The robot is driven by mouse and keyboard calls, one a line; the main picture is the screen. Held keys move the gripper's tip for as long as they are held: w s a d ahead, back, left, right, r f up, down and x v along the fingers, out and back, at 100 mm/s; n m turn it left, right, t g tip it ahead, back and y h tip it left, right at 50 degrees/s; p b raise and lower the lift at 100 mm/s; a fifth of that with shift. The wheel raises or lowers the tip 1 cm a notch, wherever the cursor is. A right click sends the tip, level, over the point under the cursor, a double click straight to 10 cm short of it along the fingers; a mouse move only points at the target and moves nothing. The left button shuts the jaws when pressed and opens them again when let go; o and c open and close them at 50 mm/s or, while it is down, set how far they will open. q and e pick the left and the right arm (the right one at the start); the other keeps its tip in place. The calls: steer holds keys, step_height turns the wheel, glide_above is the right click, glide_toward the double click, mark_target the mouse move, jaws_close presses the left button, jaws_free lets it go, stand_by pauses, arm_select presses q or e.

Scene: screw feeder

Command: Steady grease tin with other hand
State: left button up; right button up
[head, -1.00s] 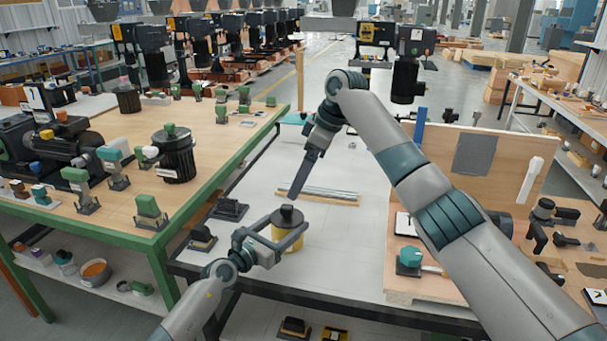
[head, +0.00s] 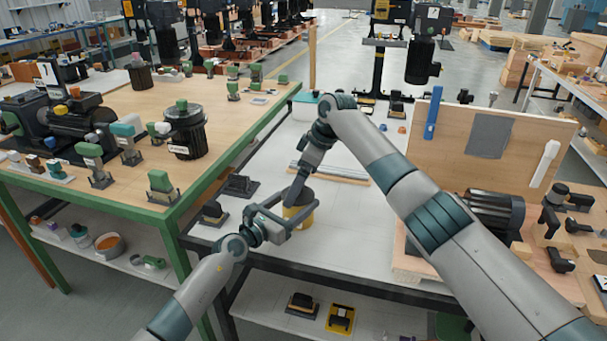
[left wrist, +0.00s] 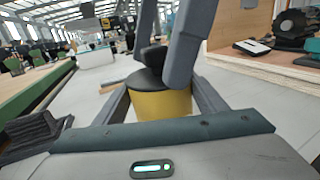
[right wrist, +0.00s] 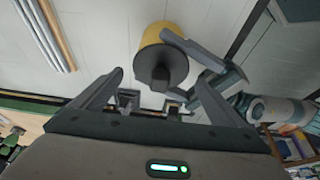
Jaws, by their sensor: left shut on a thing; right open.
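The grease tin (head: 301,216) is a yellow can with a black top and knob. It stands upright on the white bench and also shows in the left wrist view (left wrist: 163,104) and the right wrist view (right wrist: 158,37). My left gripper (head: 292,218) is shut on the tin's sides, one finger on each side. My right gripper (right wrist: 158,80) is open above the tin, with its fingers pointing down toward the black top. In the left wrist view its fingers hang in front of and beside the knob. I cannot tell whether they touch it.
Black blocks (head: 214,212) stand left of the tin on the bench. Metal rods (head: 330,174) lie behind it. A wooden board with a grey panel (head: 487,135) and a black motor (head: 492,215) are to the right. A green-edged table (head: 170,218) borders the left.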

steer(key=shift+a+f, duration=0.1)
steer(key=shift+f, duration=0.3)
steer(key=c, duration=1.4)
steer(key=shift+o, duration=0.2)
